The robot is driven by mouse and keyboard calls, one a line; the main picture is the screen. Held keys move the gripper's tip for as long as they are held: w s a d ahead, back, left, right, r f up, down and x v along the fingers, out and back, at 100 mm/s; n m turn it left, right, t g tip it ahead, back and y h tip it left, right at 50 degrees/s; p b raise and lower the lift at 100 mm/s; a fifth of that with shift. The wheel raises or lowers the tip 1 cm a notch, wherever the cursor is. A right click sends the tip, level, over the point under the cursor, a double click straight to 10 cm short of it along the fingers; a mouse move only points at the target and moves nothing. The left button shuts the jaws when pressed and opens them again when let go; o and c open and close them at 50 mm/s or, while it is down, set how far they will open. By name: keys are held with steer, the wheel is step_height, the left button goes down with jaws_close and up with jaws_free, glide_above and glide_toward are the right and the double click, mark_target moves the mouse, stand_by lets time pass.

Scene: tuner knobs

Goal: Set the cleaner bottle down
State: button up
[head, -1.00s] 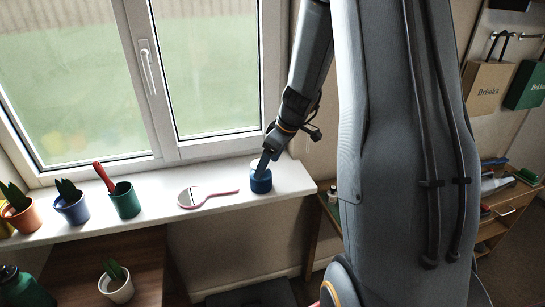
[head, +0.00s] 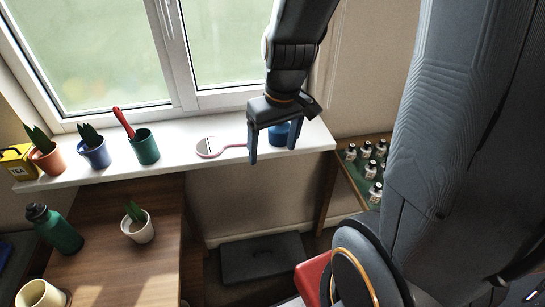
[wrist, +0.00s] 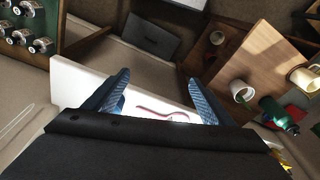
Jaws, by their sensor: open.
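A pink hand mirror (head: 209,148) lies on the sill left of my gripper. Further left are a green pot (head: 146,148) and potted plants. A green bottle (head: 55,230) stands on the wooden table (head: 165,268). Several small bottles (head: 370,168) stand at right.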

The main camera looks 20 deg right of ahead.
steer(key=shift+m+h, duration=0.3)
steer(key=shift+m, duration=0.4)
steer(key=s, duration=0.1)
steer(key=s+a, duration=0.2)
steer(key=s, duration=0.1)
steer(key=shift+f, duration=0.15)
steer(key=shift+f, duration=0.1)
step_height(320, 180, down, 2)
steer(key=shift+f+b, duration=0.1)
steer(key=shift+b, duration=0.9)
